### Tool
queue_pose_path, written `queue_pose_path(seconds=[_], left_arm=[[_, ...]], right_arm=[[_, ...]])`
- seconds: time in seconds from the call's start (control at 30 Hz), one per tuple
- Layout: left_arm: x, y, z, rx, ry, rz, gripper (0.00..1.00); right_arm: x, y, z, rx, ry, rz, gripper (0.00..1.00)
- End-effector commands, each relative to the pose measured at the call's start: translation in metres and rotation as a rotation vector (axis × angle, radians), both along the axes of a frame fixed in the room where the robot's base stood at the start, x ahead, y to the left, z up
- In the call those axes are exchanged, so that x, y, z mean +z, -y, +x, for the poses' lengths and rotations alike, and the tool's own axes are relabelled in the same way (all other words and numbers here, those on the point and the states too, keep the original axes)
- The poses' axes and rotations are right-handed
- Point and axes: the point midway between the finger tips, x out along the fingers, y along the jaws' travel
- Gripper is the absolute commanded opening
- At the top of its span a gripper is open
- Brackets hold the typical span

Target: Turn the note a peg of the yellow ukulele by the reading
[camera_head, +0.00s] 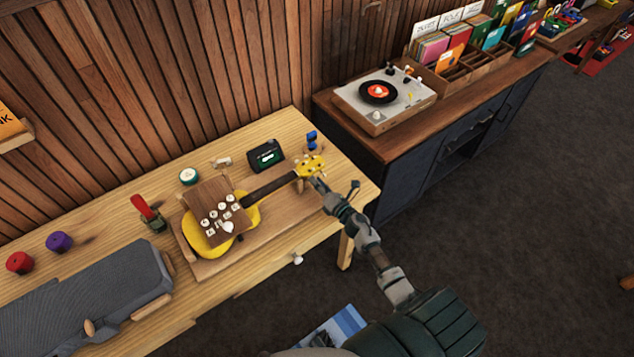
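The yellow ukulele (190,236) lies on a wooden support (213,267) on the workbench, its dark neck (270,187) pointing right and away. Its yellow headstock (310,164) is at the bench's right part, with small pale pegs along its edges. Which peg is note A cannot be told. My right gripper (318,183) is at the near edge of the headstock, close to the pegs. Contact and finger opening are too small to make out. A small dark device with a greenish display (265,155), perhaps the tuner, stands behind the neck; its reading is not legible. My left gripper is out of view.
A brown board with several white-topped pieces (212,197) covers part of the ukulele body. A record-player cabinet (400,135) stands right.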

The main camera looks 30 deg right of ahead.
Motion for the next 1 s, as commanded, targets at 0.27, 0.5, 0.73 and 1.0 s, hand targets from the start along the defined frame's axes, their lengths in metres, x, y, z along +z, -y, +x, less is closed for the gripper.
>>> queue_pose_path(seconds=[0.27, 0.5, 0.73, 1.0], left_arm=[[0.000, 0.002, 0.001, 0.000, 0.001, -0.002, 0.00], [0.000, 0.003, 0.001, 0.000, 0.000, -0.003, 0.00], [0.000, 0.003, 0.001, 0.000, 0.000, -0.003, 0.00], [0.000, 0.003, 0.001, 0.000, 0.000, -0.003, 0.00]], right_arm=[[-0.002, 0.005, -0.056, 0.000, -0.003, 0.000, 0.29], [-0.002, 0.010, -0.100, -0.001, -0.003, 0.001, 0.29], [-0.001, 0.011, -0.114, -0.001, -0.001, 0.000, 0.29], [-0.001, 0.011, -0.114, -0.001, -0.001, 0.000, 0.29]])
